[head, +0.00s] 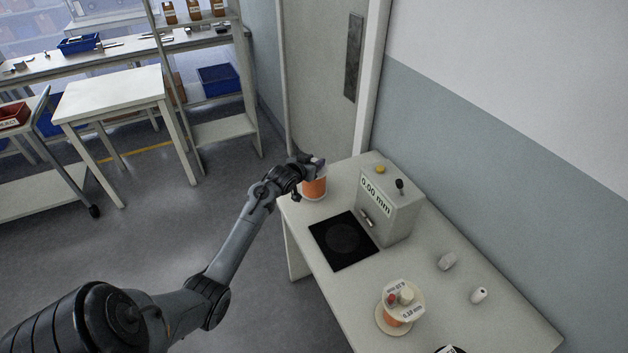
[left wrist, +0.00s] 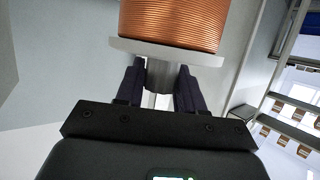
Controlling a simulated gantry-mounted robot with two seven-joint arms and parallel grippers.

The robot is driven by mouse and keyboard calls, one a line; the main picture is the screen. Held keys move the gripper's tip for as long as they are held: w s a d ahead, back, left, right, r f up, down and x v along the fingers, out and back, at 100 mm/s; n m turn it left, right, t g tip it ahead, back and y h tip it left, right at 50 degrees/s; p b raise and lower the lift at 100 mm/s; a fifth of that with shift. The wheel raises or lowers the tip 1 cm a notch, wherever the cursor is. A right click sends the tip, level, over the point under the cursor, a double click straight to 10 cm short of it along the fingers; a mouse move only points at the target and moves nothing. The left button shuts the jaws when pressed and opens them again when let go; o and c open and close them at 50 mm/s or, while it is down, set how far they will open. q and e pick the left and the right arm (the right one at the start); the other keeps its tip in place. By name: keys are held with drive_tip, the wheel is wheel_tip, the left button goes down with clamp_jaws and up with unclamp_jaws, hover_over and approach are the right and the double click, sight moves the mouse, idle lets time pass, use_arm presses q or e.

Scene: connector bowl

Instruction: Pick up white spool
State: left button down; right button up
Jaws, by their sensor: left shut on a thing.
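A spool with a white flange and copper-coloured wire (head: 314,188) is at the far left corner of the table. My left gripper (head: 310,165) is at its top end. In the left wrist view, the spool's copper winding (left wrist: 172,22) and pale flange fill the top. There the fingers (left wrist: 160,88) are shut on the spool's short grey hub that sticks out from the flange. I cannot tell whether the spool rests on the table. Another white-flanged spool (head: 386,320) with copper wire stands near the front, with small pieces on its top. My right gripper is not in view.
A grey gauge box (head: 391,205) reading 0.00 mm stands right of the held spool, beside a black plate (head: 330,252). Two small pale pieces, one here (head: 447,261), lie at the right. A dark round thing (head: 450,349) is cut off at the bottom. A wall borders the table's right.

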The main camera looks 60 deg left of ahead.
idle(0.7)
use_arm(q)
drive_tip(key=shift+r, duration=0.25)
